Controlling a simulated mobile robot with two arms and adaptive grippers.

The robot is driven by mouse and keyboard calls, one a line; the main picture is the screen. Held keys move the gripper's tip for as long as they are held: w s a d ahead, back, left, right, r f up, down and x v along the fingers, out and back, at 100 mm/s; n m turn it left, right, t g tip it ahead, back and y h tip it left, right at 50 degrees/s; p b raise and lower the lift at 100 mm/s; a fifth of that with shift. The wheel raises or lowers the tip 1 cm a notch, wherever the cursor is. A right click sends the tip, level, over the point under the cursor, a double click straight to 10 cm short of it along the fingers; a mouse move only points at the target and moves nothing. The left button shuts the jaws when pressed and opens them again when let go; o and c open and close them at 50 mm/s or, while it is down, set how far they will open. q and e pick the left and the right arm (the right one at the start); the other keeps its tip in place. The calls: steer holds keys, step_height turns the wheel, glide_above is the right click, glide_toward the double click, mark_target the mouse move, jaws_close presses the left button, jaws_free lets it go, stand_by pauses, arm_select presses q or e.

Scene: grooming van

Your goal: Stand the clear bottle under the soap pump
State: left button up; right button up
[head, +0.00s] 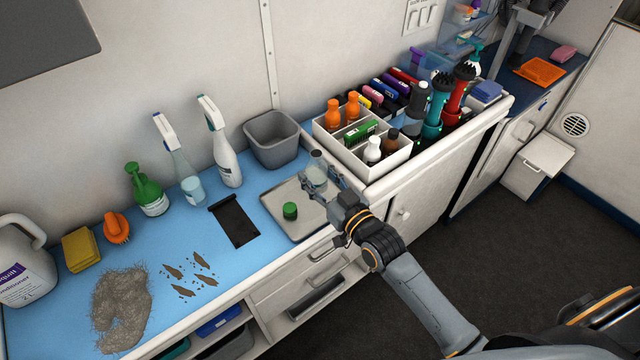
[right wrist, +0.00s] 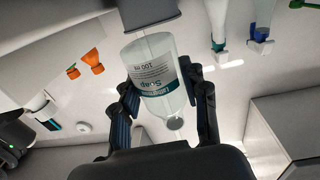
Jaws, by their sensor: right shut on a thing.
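My right gripper (head: 328,186) is shut on the clear bottle (head: 316,168) over the back right part of the metal tray (head: 305,228). In the right wrist view the bottle (right wrist: 155,75) sits between both fingers (right wrist: 162,98), with its label reading liquid soap 100 ml. It looks roughly upright; I cannot tell whether its base touches the tray. A pump bottle with a teal top (head: 476,52), possibly the soap pump, stands at the far right beyond the flashlight-like bottles. My left gripper is not in view.
A green lid (head: 290,211) lies on the tray. A grey bin (head: 272,142) stands behind it, and a white organizer (head: 378,178) with several bottles is just right. Spray bottles (head: 226,160) and a dark mat (head: 234,222) are left. Debris (head: 122,308) covers the counter's front left.

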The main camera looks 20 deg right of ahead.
mark_target(319, 178)
steer(key=f, duration=0.1)
steer(key=w+f, duration=0.1)
steer(key=w+d+f, duration=0.1)
steer(key=shift+w+d+f, duration=0.1)
steer(key=shift+w+f, duration=0.15)
steer(key=shift+f, duration=0.15)
steer(key=shift+w+d+f+b, duration=0.15)
steer(key=shift+w+f, duration=0.05)
steer(key=shift+f, duration=0.35)
steer(key=shift+w+d+f+b, duration=0.1)
steer(key=shift+w+f+b, duration=0.1)
steer(key=shift+f, duration=0.35)
steer(key=shift+f+p, duration=0.3)
steer(key=shift+f, duration=0.35)
steer(key=shift+f, duration=0.35)
steer(key=o, duration=1.1)
steer(key=shift+r, duration=0.1)
steer(key=shift+o, duration=0.2)
